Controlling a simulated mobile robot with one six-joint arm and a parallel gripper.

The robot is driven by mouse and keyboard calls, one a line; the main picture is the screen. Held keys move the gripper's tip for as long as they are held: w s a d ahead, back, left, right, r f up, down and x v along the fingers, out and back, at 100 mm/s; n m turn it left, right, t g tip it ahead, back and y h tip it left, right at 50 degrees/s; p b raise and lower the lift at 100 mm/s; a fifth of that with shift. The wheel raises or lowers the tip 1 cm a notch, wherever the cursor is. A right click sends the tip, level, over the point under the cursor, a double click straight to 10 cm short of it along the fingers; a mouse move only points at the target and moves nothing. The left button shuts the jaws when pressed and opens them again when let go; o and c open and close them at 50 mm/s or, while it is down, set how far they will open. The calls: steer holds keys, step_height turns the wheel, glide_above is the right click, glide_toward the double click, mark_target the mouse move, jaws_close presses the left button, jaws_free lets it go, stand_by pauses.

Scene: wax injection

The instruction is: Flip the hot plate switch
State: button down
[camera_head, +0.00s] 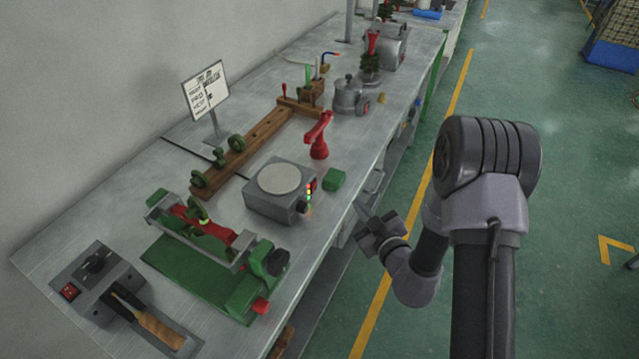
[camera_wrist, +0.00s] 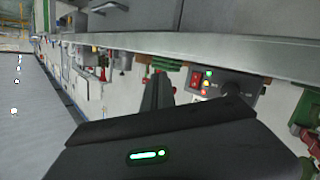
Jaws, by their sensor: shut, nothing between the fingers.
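The hot plate (camera_head: 255,203) is a grey box with a pale round top, standing near the front edge of the bench. Its front panel carries a red switch (camera_head: 314,184), small coloured lights and a dark knob. In the wrist view the red switch (camera_wrist: 195,80) shows just right of my fingers, with the lights beside it. Whether the switch is on or off is too small to tell. My gripper (camera_head: 361,208) is shut and empty, beyond the bench edge to the right of the hot plate. The shut fingers (camera_wrist: 158,92) are apart from the panel.
A green block (camera_head: 335,180) lies right beside the hot plate. A red stand (camera_head: 319,137) is behind it. A green-and-red clamp device (camera_head: 220,255) is at the front left. A switch box (camera_head: 75,280) with another red switch is at far left.

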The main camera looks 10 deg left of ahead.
mark_target(315, 187)
steer(key=w+a, duration=0.1)
steer(key=a, duration=0.1)
steer(key=a+r+p, duration=0.1)
steer(key=a, duration=0.2)
steer(key=w+a+p, duration=0.1)
steer(key=a, duration=0.1)
steer(key=shift+w+a+r, duration=0.2)
steer(key=shift+w, duration=0.1)
steer(key=shift+w+a+f, duration=0.1)
steer(key=shift+w+a, duration=0.1)
steer(key=shift+a, duration=0.25)
steer(key=shift+a+p, duration=0.1)
steer(key=shift+p, duration=0.25)
stand_by(1.3)
steer(key=shift+w+a, duration=0.15)
steer(key=shift+a, duration=0.15)
steer(key=shift+w+a+p, duration=0.1)
steer(key=shift+a+p, duration=0.2)
steer(key=shift+p, duration=0.2)
stand_by(0.3)
steer(key=shift+s+d, duration=0.25)
steer(key=shift+d, duration=0.45)
